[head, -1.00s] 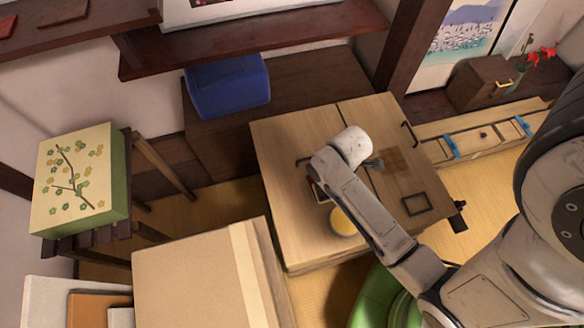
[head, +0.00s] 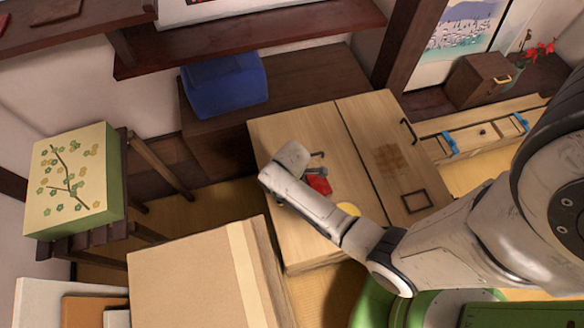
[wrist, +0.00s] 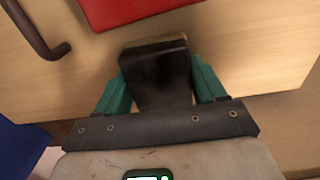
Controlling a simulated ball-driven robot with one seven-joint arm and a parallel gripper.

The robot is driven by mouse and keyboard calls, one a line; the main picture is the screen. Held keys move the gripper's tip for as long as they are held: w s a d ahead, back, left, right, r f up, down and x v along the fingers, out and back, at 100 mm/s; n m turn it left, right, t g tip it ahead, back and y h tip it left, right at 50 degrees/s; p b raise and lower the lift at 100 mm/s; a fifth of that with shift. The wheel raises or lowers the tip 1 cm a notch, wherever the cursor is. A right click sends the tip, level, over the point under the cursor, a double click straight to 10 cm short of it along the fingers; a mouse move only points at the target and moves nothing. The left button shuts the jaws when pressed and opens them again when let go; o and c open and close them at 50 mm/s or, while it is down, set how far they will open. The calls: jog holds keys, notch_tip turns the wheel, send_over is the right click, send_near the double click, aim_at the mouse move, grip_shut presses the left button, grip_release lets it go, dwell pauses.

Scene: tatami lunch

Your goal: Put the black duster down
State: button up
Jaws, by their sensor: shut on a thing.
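In the wrist view, my gripper (wrist: 160,88) is shut on the black duster (wrist: 156,72), a dark block with a brownish far edge between the two teal fingers. Pale wood of the low two-door table (wrist: 235,50) lies beneath it. I cannot tell whether the duster touches the wood. In the head view, my arm's end is over the left part of the table (head: 300,120); the fingers and the duster cannot be made out there.
A red flat thing (wrist: 130,8) lies just beyond the duster; it also shows in the head view (head: 320,185). A dark handle (wrist: 35,35) is to the left. A yellow round thing (head: 348,209) is partly hidden by my arm. The table's right half (head: 375,125) is largely clear.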

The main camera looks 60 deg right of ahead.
jog(key=shift+f, duration=0.4)
jog(key=shift+f, duration=0.1)
jog(key=o, duration=1.1)
notch_tip(320, 180, up, 12)
jog(key=p, duration=0.2)
jog(key=s+a+r+m+t, duration=0.1)
jog(key=s+a+r+m, duration=0.4)
jog(key=s+r+m, duration=0.4)
jog(key=shift+a+r, duration=0.3)
jog(key=shift+r, duration=0.5)
